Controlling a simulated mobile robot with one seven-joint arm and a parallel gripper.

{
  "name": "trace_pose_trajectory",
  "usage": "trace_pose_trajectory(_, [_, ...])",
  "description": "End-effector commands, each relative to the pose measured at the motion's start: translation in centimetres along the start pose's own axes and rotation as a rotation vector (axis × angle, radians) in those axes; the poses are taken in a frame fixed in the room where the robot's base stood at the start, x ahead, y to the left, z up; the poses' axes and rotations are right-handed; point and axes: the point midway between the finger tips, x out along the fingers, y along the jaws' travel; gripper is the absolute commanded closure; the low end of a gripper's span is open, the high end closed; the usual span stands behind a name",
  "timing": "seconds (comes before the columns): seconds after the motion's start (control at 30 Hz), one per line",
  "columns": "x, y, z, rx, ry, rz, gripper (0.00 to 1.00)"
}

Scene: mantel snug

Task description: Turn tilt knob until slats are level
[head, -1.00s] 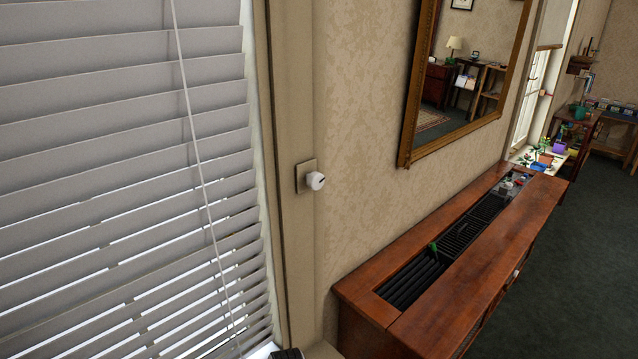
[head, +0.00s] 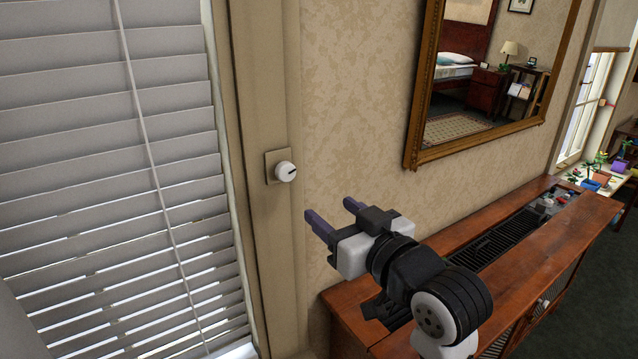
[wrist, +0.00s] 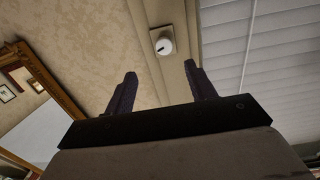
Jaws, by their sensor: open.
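The tilt knob (head: 285,171) is a small white round knob with a dark pointer mark, on a beige square plate on the window frame. It also shows in the wrist view (wrist: 164,46), beyond the fingertips. The blind's slats (head: 110,200) are grey-white and steeply tilted, nearly closed, with thin bright gaps lower down. My gripper (head: 331,214) is open and empty, below and to the right of the knob in the head view, not touching it. In the wrist view my gripper's two fingers (wrist: 160,78) stand wide apart.
A thin white cord (head: 150,150) hangs in front of the slats. A wooden cabinet (head: 400,345) with a dark grille top stands under my arm along the wall. A gold-framed mirror (head: 412,100) hangs above it. The wall around the knob is bare.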

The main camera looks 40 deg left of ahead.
Motion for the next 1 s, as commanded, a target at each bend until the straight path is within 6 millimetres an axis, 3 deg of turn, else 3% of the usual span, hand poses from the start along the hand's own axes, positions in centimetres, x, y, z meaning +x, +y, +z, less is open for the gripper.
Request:
trace_pose_trajectory(0.17, [-0.5,-0.7,-1.0,-0.011,0.020,-0.013,0.45])
trace_pose_trajectory(0.53, [2.2,-0.7,-1.4,-0.006,0.015,-0.014,0.45])
trace_pose_trajectory(0.8, [8.2,-0.8,-1.1,-0.010,0.014,-0.015,0.45])
trace_pose_trajectory(1.0, [11.5,-0.7,-1.1,-0.011,0.016,-0.011,0.45])
